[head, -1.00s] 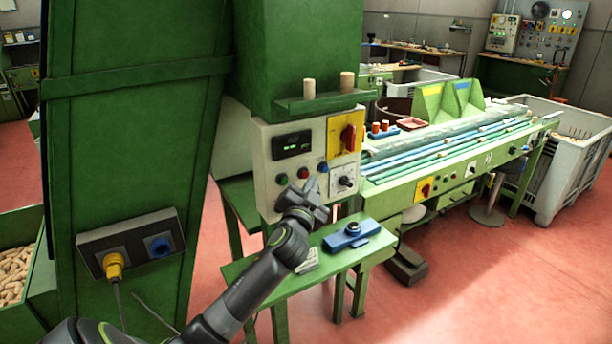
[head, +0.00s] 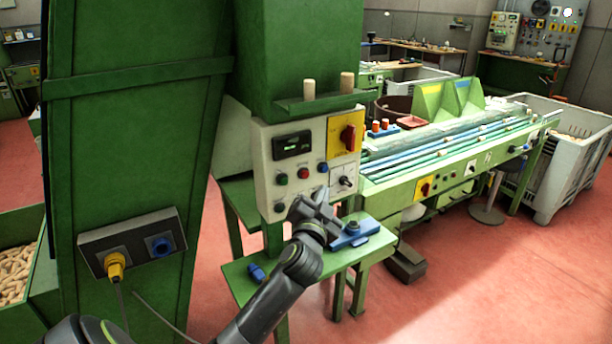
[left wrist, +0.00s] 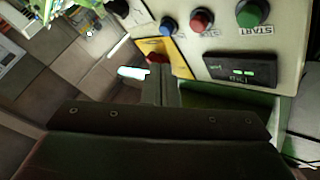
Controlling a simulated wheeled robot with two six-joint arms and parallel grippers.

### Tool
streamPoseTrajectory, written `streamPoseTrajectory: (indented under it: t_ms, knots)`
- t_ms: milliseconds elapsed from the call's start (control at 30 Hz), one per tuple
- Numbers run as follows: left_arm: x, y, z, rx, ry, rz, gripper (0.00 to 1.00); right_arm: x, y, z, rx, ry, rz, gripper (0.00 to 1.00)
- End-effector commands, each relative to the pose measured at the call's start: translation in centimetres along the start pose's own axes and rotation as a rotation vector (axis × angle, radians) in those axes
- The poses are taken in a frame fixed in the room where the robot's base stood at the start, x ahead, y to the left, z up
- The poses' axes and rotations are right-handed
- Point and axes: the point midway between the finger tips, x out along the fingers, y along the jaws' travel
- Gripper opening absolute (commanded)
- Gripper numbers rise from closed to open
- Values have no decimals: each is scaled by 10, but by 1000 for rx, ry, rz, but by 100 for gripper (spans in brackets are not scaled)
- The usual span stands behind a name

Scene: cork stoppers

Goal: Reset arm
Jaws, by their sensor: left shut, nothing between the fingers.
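My left gripper (head: 322,194) is shut and empty in front of the lower right part of the control panel (head: 273,172). In the left wrist view its closed fingers (left wrist: 160,88) point toward the panel, near the yellow plate with the red switch. I cannot tell whether the fingertips touch the panel. The panel's green button (left wrist: 252,13), red button (left wrist: 201,20) and lit display (left wrist: 240,70) show there too. My left arm reaches in from the bottom left in the head view. My right gripper is not in view.
A small green table (head: 238,283) below the panel bears a blue fixture (head: 365,231) and a small blue item (head: 256,273), close to my arm. Two corks stand on the ledge (head: 320,103) above. A long green machine (head: 450,165) stands right. Red floor (head: 480,290) is open at front right.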

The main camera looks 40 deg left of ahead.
Motion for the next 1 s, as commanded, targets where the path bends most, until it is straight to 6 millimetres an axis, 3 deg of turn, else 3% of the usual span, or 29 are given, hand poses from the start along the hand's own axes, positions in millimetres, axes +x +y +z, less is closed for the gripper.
streamPoseTrajectory:
  t_ms: [633,733,867,1000]
  knots:
    - [0,0,0,-1,0,0,0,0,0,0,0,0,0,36]
    - [0,5,8,1,-13,11,0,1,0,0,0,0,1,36]
    - [-1,34,49,10,-84,76,0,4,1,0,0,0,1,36]
    - [-18,88,132,15,-226,200,0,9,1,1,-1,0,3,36]
